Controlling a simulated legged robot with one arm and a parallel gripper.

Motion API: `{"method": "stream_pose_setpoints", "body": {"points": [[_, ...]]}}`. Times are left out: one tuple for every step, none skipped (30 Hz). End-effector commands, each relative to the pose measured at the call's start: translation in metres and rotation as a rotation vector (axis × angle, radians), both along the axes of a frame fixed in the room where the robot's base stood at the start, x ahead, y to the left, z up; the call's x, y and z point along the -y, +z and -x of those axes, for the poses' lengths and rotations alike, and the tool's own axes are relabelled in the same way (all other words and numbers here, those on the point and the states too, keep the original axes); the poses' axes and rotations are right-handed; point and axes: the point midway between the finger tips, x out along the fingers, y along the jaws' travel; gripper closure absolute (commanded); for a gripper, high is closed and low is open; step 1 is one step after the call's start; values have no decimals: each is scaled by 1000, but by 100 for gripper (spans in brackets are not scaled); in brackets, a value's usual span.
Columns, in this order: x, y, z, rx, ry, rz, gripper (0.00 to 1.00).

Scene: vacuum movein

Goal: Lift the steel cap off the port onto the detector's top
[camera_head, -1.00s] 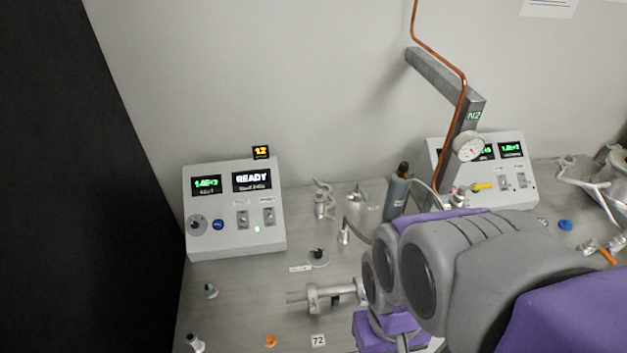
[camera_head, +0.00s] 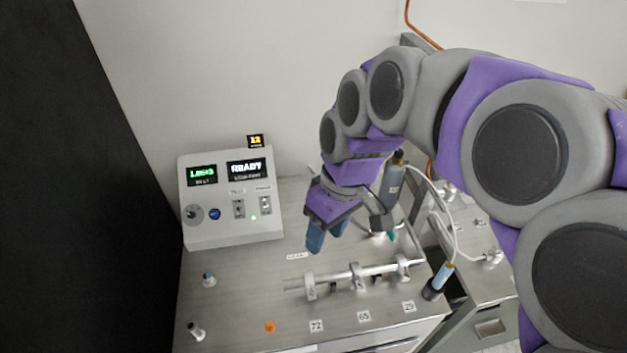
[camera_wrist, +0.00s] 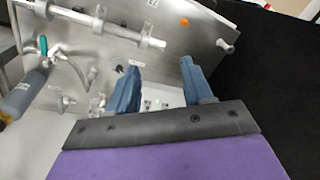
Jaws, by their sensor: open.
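My gripper (camera_head: 326,242) is open and empty, its blue fingers pointing down above the grey bench top. In the wrist view its fingertips (camera_wrist: 160,66) are spread apart with bench surface between them. A small round fitting (camera_wrist: 120,68) beside a white label lies by the left fingertip in the wrist view; my gripper hides it in the head view. I cannot tell whether this is the capped port. A steel tube assembly (camera_head: 355,277) on clamps lies in front of the gripper. I cannot make out with certainty which part is the steel cap or the detector.
A grey console (camera_head: 232,200) reading READY stands at the back left. A grey-blue cylinder (camera_head: 392,186) stands right of the gripper, with a cable nearby.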

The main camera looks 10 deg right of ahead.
Motion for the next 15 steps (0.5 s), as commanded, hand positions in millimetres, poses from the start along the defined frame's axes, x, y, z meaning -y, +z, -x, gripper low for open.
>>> {"method": "stream_pose_setpoints", "body": {"points": [[-3, 4, -17, 12, 36, -21, 49], [-4, 6, -25, 22, 58, -32, 49], [-5, 10, -37, 38, 85, -48, 49], [-5, 11, -46, 47, 104, -60, 49], [-5, 12, -54, 54, 125, -71, 49], [-6, 15, -66, 68, 150, -84, 49], [-6, 17, -75, 80, 168, -94, 49], [-5, 18, -83, 88, 185, -106, 49], [-5, 18, -94, 98, 208, -118, 49], [-3, 19, -103, 110, 222, -126, 49], [-2, 20, -111, 122, 238, -133, 49], [0, 20, -122, 133, 258, -145, 49], [1, 19, -130, 142, 272, -151, 49], [3, 20, -139, 153, 284, -158, 49], [6, 20, -150, 169, 301, -166, 49]]}}
